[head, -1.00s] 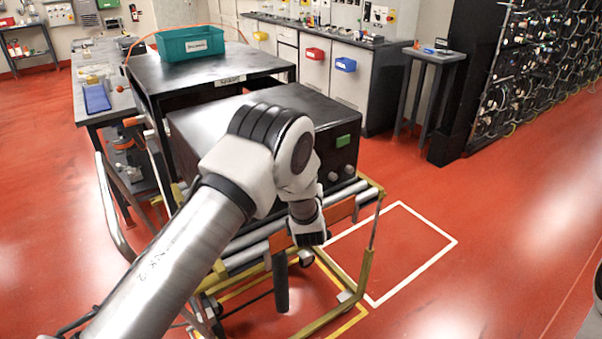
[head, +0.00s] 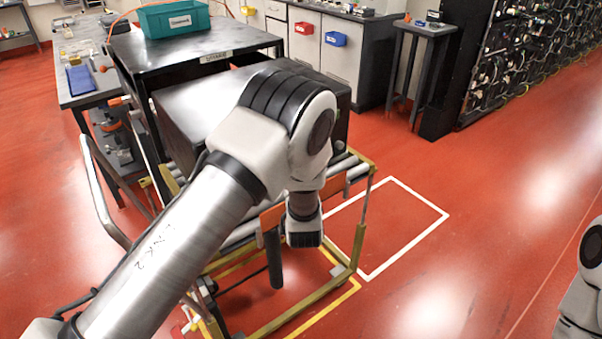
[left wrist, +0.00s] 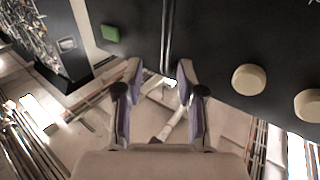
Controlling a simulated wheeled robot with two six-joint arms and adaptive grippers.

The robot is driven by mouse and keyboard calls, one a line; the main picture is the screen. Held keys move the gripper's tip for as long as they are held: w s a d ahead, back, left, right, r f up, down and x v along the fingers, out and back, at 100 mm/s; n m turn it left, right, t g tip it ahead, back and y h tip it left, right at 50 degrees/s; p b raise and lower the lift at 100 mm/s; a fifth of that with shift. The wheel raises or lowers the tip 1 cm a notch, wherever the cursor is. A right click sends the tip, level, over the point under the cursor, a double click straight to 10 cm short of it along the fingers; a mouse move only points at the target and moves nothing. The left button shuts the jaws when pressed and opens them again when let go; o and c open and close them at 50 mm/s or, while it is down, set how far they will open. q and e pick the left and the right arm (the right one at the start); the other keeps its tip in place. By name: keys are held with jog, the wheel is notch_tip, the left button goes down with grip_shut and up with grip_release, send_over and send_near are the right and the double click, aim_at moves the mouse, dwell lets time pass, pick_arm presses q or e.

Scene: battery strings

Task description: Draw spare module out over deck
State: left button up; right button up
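The spare module is a large black box (head: 190,105) on the rollers of a yellow-framed cart (head: 335,285). Its front is largely hidden behind my left arm in the head view. The left wrist view shows that black front (left wrist: 230,40) with a green label (left wrist: 110,33), two pale knobs (left wrist: 248,79) and a thin bar (left wrist: 168,35). My left gripper (left wrist: 160,72) is open, its fingers apart in front of this face, with the bar's end showing between the tips. Contact cannot be told. In the head view the left gripper (head: 303,238) hangs low before the cart. My right gripper is out of view.
A black table (head: 195,45) carrying a teal bin (head: 173,18) stands behind the module. A workbench (head: 75,95) is at the left and a small stand (head: 424,30) at the back right. Red floor with a white outlined rectangle (head: 420,237) is open at right.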

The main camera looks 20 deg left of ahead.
pick_arm(q)
jog(key=v, duration=0.5)
jog(key=s+a+f+m+g+h, duration=0.1)
jog(key=s+f+m+g+h, duration=0.3)
jog(key=s+f, duration=0.6)
jog(key=s+a+f+n+g+h, duration=0.15)
jog(key=s+f+g, duration=0.45)
jog(key=f, duration=0.6)
jog(key=s+d+f+m+g+h, duration=0.1)
jog(key=s+f+g, duration=0.1)
jog(key=s, duration=0.8)
jog(key=s+d+f+m+g+h, duration=0.1)
jog(key=s+f+g, duration=0.2)
jog(key=s, duration=0.8)
jog(key=shift+s+g, duration=0.25)
jog(key=shift+g, duration=0.35)
